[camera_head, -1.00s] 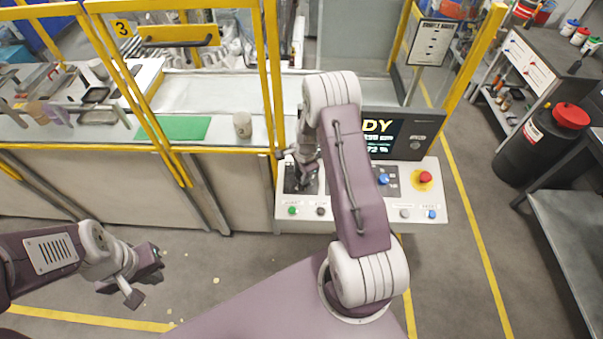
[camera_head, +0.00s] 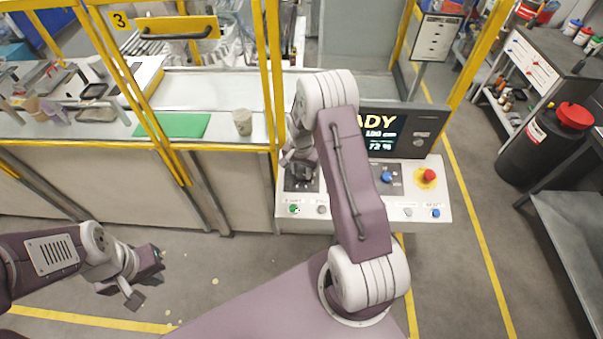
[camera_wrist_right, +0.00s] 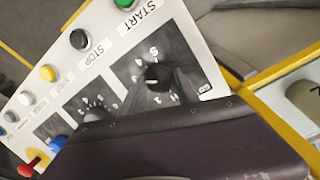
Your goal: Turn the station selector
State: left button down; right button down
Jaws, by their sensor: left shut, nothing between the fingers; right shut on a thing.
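The station selector (camera_wrist_right: 151,73) is a dark knob on a black dial plate with white marks, beside the START label in the right wrist view. In the head view its plate (camera_head: 290,184) lies at the left end of the console, and the knob is mostly hidden by my right gripper. My right gripper (camera_head: 302,174) reaches down onto this plate and is shut on the selector knob. Dark fingers partly cover the dial in the right wrist view. My left gripper (camera_head: 149,280) is shut and empty, over the floor at lower left.
The console (camera_head: 345,217) also carries a green START button (camera_head: 294,209), a red emergency button (camera_head: 429,175), a blue knob (camera_head: 387,176) and a screen (camera_head: 383,132), partly hidden by my right arm. A yellow guard frame (camera_head: 272,75) stands close left of that arm.

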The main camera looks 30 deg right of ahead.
jog(key=n, duration=0.1)
jog(key=n+b, duration=0.1)
jog(key=n, duration=0.1)
jog(key=n+b, duration=0.1)
jog(key=n, duration=0.1)
jog(key=shift+w+r+h, duration=0.1)
jog(key=shift+w+h, duration=0.15)
jog(key=shift+h, duration=0.15)
jog(key=n+h+b, duration=0.1)
jog(key=n+b, duration=0.1)
jog(key=n, duration=0.4)
jog(key=shift+a+n, duration=0.15)
jog(key=shift+n, duration=0.25)
jog(key=n, duration=0.3)
jog(key=n+b, duration=0.1)
jog(key=n, duration=0.2)
jog(key=shift+s+a+t+h, duration=0.1)
jog(key=shift+s+t+h, duration=0.05)
jog(key=shift+t+h, duration=0.2)
jog(key=n+t+b, duration=0.1)
jog(key=n, duration=0.5)
jog(key=shift+s, duration=0.15)
jog(key=shift+n, duration=0.3)
jog(key=c, duration=0.9)
grip_release()
jog(key=shift+a, duration=0.1)
